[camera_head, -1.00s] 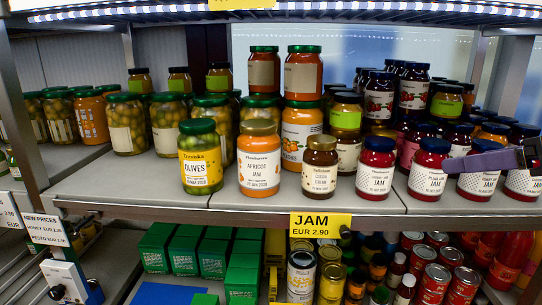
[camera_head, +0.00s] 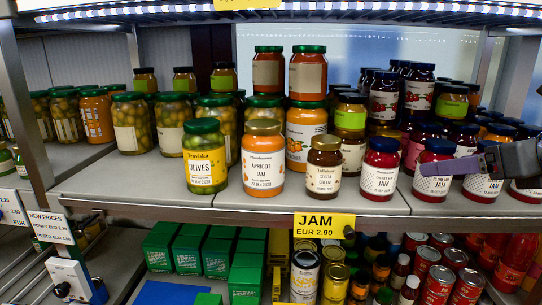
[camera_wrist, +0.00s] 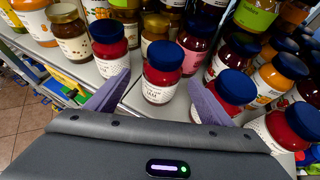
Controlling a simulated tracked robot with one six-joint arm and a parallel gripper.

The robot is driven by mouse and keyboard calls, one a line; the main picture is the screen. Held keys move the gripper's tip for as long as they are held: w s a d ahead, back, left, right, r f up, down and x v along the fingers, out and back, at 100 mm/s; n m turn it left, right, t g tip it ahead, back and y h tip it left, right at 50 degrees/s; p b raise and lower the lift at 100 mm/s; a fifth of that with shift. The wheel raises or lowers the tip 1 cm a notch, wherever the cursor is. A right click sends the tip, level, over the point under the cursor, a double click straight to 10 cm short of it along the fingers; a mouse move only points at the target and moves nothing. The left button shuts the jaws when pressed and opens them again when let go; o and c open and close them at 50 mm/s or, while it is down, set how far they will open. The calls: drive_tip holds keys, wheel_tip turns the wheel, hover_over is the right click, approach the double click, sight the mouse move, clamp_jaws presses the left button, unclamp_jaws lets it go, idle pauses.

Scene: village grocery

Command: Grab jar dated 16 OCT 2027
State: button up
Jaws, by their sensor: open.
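My gripper (camera_wrist: 158,78) is open and empty, with its two purple fingers spread to either side of a dark red jam jar with a blue lid (camera_wrist: 161,87). I cannot tell whether the fingertips touch it. In the head view this looks like the second blue-lidded front jar (camera_head: 433,187), with one finger (camera_head: 450,166) across its upper right part. Another blue-lidded red jam jar (camera_head: 379,170) stands to its left, then a cocoa cream jar (camera_head: 323,166), an apricot jam jar (camera_head: 263,160) and an olives jar (camera_head: 204,158). I cannot read 16 OCT 2027 surely on any label.
More red jars crowd close on the right, such as one (camera_wrist: 231,97) beside the right finger. Jars (camera_head: 351,135) stand behind the front row. The shelf edge (camera_head: 240,216) carries a yellow JAM price tag (camera_head: 324,226). An upper shelf (camera_head: 160,15) hangs above.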

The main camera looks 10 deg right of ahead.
drive_tip(key=shift+x, duration=2.5)
drive_tip(key=shift+w+d+r, duration=0.1)
drive_tip(key=shift+r, duration=0.1)
drive_tip(key=c, duration=1.6)
drive_tip(key=shift+r, duration=0.1)
drive_tip(key=shift+r, duration=4.95)
